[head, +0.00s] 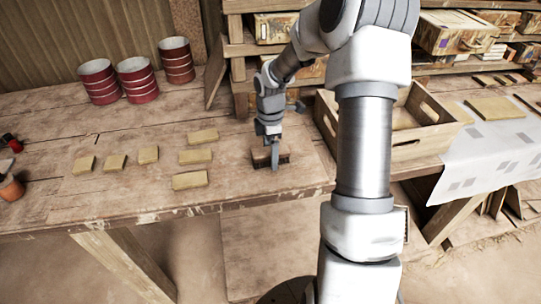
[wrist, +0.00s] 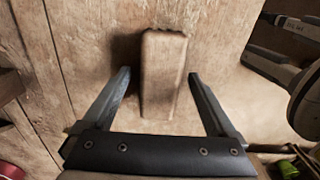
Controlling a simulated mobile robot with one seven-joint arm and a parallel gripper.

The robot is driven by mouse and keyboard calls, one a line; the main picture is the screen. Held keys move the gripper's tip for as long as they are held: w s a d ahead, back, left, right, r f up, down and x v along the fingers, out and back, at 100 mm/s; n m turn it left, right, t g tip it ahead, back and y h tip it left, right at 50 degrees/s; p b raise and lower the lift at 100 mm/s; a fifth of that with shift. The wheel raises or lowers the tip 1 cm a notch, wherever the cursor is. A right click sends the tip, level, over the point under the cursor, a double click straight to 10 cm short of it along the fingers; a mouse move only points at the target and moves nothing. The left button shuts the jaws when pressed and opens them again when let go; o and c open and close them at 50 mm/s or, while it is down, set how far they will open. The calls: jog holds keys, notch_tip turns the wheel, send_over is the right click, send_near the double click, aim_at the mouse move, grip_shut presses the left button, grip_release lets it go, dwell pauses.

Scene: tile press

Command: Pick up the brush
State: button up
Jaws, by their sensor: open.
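The brush (head: 262,158) is a small brown wooden block with a darker lower edge. It lies on the wooden table near the front edge, just left of the crate. In the wrist view its pale wooden back (wrist: 163,62) runs lengthwise away from my gripper. My gripper (head: 274,164) points down at the brush and partly hides it in the head view. In the wrist view my gripper (wrist: 159,73) is open, with one finger on each side of the brush's near part. A gap shows between the brush and each finger.
Several yellowish tiles (head: 195,156) lie left of the brush. Red-and-white cans (head: 137,79) stand at the back left. A wooden crate (head: 405,151) stands close on the right, beside a white sheet (head: 490,150). Shelves (head: 238,75) rise behind. Bare table lies between the tiles and brush.

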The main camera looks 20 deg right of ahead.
grip_shut()
jog(key=shift+r, duration=0.15)
notch_tip(320, 180, up, 4)
jog(key=shift+r+p, duration=0.1)
jog(key=shift+p, duration=0.2)
jog(key=s+d+r, duration=0.1)
jog(key=d+r, duration=0.2)
jog(key=d, duration=0.2)
jog(key=s+d+r+p, duration=0.1)
jog(key=s+d+r, duration=0.1)
jog(key=d, duration=0.4)
jog(key=shift+s+r, duration=0.3)
jog(key=shift+r, duration=0.45)
jog(key=shift+d, duration=0.1)
